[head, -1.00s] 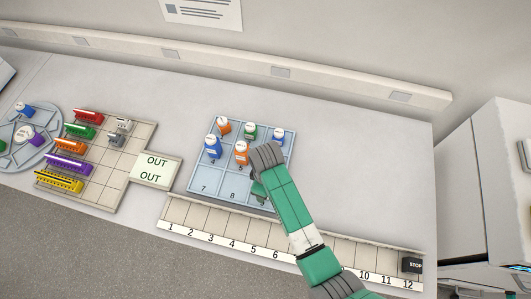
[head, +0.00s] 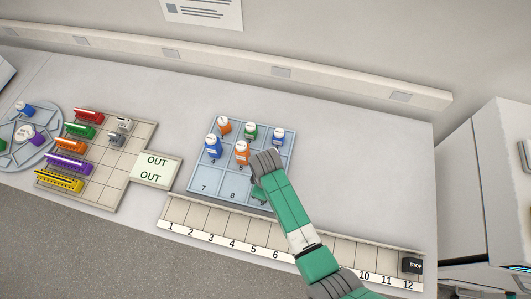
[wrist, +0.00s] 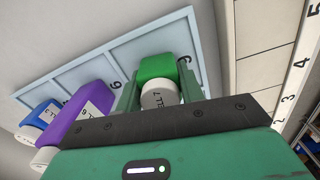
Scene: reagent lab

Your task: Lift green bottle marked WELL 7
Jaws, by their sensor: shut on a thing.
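The green bottle (wrist: 155,68) with a white cap marked WELL 7 shows in the wrist view, between the fingers of my gripper (wrist: 158,88). The gripper is shut on the bottle's sides. The bottle is over the tray cell numbered 9; I cannot tell whether its base touches the tray. In the head view my gripper (head: 260,190) is at the tray's front right, and my arm hides the held bottle. The blue tray (head: 206,188) has numbered cells.
A purple bottle (wrist: 85,110) and a blue bottle (wrist: 42,115) stand left of the held one. The tray also bears orange (head: 242,152), green (head: 250,131) and blue (head: 213,147) bottles. A numbered strip (head: 190,218) lies in front. Cells 7 and 8 look empty.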

